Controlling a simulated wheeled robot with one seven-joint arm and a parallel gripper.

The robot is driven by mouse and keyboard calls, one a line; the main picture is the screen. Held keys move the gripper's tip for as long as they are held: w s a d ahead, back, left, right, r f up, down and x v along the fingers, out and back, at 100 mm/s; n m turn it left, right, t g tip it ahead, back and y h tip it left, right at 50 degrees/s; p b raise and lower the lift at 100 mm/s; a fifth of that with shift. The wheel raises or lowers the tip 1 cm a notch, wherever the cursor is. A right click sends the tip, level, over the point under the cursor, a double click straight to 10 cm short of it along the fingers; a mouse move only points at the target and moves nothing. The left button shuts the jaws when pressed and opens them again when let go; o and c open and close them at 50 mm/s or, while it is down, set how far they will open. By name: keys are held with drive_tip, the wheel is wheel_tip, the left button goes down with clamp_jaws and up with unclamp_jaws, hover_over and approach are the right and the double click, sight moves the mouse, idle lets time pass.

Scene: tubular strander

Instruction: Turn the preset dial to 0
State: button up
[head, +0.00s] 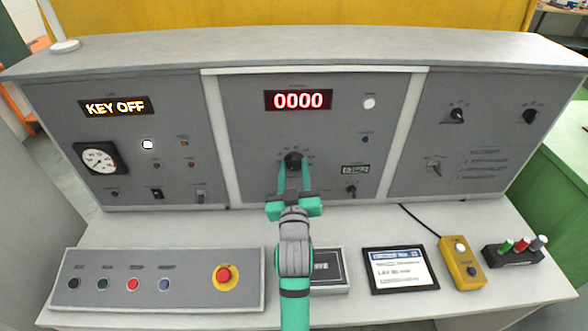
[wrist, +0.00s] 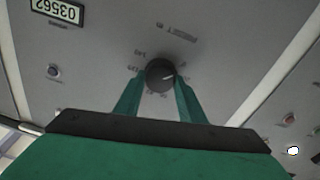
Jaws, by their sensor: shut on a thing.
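The preset dial (head: 293,158) is a round black knob low on the middle panel of the console. In the wrist view my gripper (wrist: 160,88) is shut on the dial, and the fingers hide parts of the scale.
Above the dial, a red display (head: 298,100) reads 0000. The left display (head: 114,106) reads KEY OFF. A small counter (head: 355,169) and a black knob (head: 350,190) sit right of the dial. A button box (head: 150,302), a tablet (head: 400,270) and a yellow pendant (head: 462,262) lie on the desk.

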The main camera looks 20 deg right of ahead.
idle(0.4)
drive_tip(key=o, duration=1)
drive_tip(key=shift+o, duration=0.2)
drive_tip(key=shift+s, duration=0.1)
drive_tip(key=v, duration=1)
drive_tip(key=shift+s, duration=0.3)
drive_tip(key=shift+w+a+f, duration=0.1)
drive_tip(key=shift+a, duration=0.05)
